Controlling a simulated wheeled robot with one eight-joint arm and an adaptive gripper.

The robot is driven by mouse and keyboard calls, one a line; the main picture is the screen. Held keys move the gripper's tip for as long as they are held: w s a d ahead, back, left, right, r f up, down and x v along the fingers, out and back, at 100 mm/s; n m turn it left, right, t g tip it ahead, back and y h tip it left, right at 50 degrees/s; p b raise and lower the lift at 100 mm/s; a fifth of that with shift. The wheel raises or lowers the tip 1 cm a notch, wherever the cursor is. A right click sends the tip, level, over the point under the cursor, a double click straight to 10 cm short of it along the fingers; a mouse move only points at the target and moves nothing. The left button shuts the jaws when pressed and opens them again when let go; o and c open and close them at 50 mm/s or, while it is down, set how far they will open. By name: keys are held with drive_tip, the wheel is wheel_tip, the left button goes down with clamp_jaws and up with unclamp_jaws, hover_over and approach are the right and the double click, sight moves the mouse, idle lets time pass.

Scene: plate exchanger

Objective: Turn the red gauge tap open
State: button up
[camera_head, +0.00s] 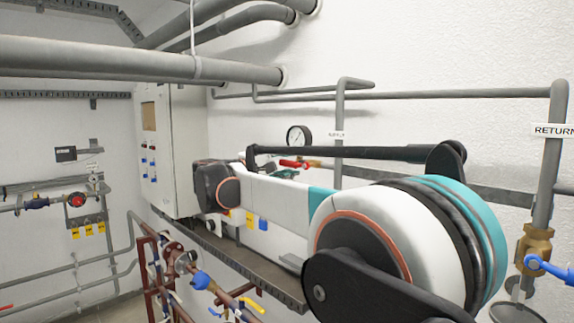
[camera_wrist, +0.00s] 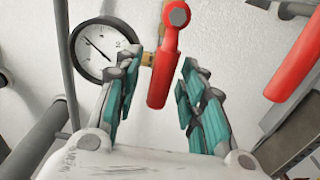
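The red gauge tap (camera_wrist: 163,72) has a red lever that hangs down from a grey hex-headed pivot in the wrist view. A brass fitting (camera_wrist: 147,59) shows between it and the round white-faced gauge (camera_wrist: 92,48). My gripper (camera_wrist: 157,84) is open, with teal finger pads on both sides of the lever and visible gaps to it. I cannot tell how far the lever reaches in depth between the pads. In the head view the gauge (camera_head: 299,135) is on the wall, with a red handle (camera_head: 292,163) below it, partly hidden by my arm.
Another red handle (camera_wrist: 297,62) is close on the right in the wrist view. A grey pipe (camera_head: 340,130) rises near the gauge. A control cabinet (camera_head: 172,145) stands left of my arm. A blue-handled brass valve (camera_head: 536,250) is at the far right.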

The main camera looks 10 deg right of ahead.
drive_tip(key=v, duration=1.2)
